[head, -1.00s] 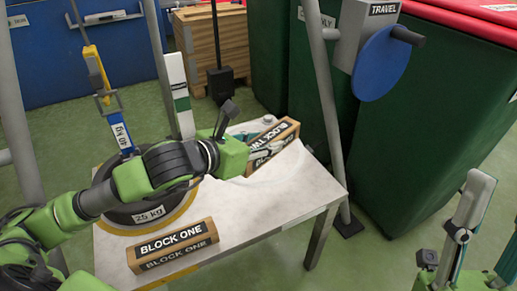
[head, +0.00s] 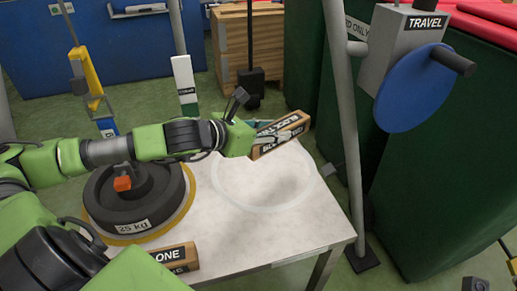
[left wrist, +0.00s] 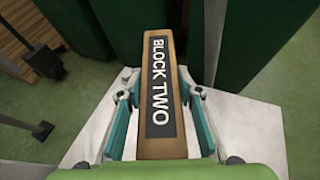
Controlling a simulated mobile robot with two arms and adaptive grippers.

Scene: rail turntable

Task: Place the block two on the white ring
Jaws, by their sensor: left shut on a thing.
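Block two (head: 281,134) is a wooden block with a black name label. My left gripper (head: 278,133) is shut on it, its fingers along both long sides. In the left wrist view the block (left wrist: 162,95) points away between the fingers (left wrist: 160,120). In the head view it shows over the table's far right corner, beyond the white ring, and looks raised. The white ring (head: 265,209) is a pale flat circle on the table top, empty in the part I see.
A black 25 kg weight (head: 135,205) stands on a yellow ring, left of the white ring. Block one (head: 178,257) lies at the front edge, partly behind my arm. A grey post (head: 345,130) and a blue disc (head: 412,88) stand right of the table (head: 300,235).

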